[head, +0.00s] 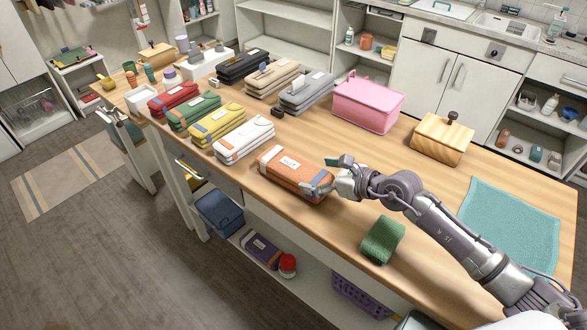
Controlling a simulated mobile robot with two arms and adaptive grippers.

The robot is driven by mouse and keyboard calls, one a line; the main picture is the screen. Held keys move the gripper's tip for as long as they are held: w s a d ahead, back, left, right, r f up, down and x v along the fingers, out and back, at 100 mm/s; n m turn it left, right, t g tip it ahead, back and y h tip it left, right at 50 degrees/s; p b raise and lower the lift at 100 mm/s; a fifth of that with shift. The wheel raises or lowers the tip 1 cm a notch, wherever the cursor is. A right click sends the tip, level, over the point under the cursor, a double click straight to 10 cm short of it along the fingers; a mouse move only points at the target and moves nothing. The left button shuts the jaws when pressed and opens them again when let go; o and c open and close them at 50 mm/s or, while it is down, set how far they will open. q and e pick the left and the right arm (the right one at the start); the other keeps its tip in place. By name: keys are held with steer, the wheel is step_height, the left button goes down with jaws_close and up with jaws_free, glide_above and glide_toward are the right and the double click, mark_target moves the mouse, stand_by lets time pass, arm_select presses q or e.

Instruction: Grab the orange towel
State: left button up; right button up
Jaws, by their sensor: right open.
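The orange towel (279,167) is a folded brown-orange stack with a white label and a blue tag. It lies near the front edge of the wooden table, at the right end of the front row of towels. My right gripper (322,175) is open at the towel's right end, its fingers pointing left. One finger shows low by the towel's blue tag and the other higher behind it. I cannot tell whether the fingers touch the towel. My left gripper is not in view.
A white towel (243,138) lies just left of the orange one, with yellow, green and red towels beyond. A pink box (367,104), a wooden box (442,138), a green cloth (382,239) and a teal mat (510,222) stand or lie on the table (440,200).

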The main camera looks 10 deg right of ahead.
mark_target(297, 167)
steer(key=shift+w+a+f, duration=0.15)
steer(key=shift+w+a, duration=0.05)
steer(key=shift+w, duration=0.1)
steer(key=x, duration=0.1)
steer(key=p+x, duration=0.1)
steer(key=x, duration=0.2)
steer(key=shift+w+a, duration=0.15)
steer(key=shift+w, duration=0.4)
steer(key=shift+w+a, duration=0.1)
steer(key=shift+w, duration=0.05)
steer(key=shift+c, duration=0.8)
steer(key=c, duration=1)
steer(key=shift+o, duration=0.2)
